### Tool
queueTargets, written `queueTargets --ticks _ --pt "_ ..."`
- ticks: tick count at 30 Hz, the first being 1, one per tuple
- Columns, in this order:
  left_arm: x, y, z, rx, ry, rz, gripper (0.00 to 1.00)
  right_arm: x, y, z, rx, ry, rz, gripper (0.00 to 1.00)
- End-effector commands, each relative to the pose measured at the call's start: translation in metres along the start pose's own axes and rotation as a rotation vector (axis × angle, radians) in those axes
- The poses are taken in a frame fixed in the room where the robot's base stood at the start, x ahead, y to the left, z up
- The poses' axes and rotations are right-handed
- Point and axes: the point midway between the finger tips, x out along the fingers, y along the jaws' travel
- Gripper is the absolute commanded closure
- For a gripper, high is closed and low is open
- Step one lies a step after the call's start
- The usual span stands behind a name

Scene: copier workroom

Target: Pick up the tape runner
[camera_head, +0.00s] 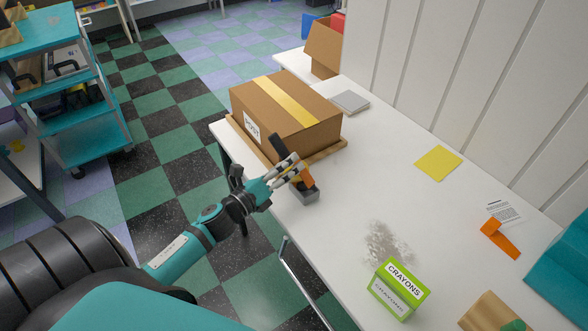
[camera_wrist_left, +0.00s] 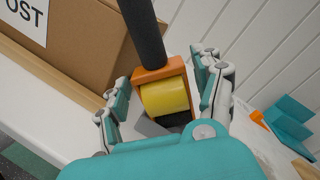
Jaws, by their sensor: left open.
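The tape runner has a dark handle, an orange frame and a yellow roll. It stands near the table's left edge in the head view (camera_head: 306,179), in front of the parcel. My left gripper (camera_head: 292,167) reaches it from the left. In the left wrist view the tape runner (camera_wrist_left: 165,97) lies between the two spread fingers of the left gripper (camera_wrist_left: 163,88), with its handle rising to the top. The fingers are open on either side of the orange frame; I cannot tell whether either touches it. My right gripper is out of view.
A taped cardboard parcel (camera_head: 286,112) on a wooden board stands just behind the tape runner. A grey pad (camera_head: 350,101), a yellow note (camera_head: 438,163), a crayons box (camera_head: 399,289) and an orange item (camera_head: 499,239) are on the white table (camera_head: 370,190).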

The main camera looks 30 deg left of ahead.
Motion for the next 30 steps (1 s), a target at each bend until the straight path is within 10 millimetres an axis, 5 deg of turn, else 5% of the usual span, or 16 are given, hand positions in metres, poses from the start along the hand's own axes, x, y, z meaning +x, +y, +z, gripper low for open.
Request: queueTargets --ticks 5,13,27,30 --pt "0.021 0.0 0.0 0.001 -0.001 -0.001 0.33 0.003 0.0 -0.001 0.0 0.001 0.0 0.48" --pt "0.023 0.001 -0.001 0.0 0.0 0.001 0.33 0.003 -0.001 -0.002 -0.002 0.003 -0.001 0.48" --pt "0.023 0.0 0.0 -0.001 -0.001 -0.001 0.94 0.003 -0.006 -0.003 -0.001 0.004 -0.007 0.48" --pt "0.023 0.0 0.0 -0.001 -0.001 -0.001 0.94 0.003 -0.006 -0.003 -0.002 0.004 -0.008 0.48"
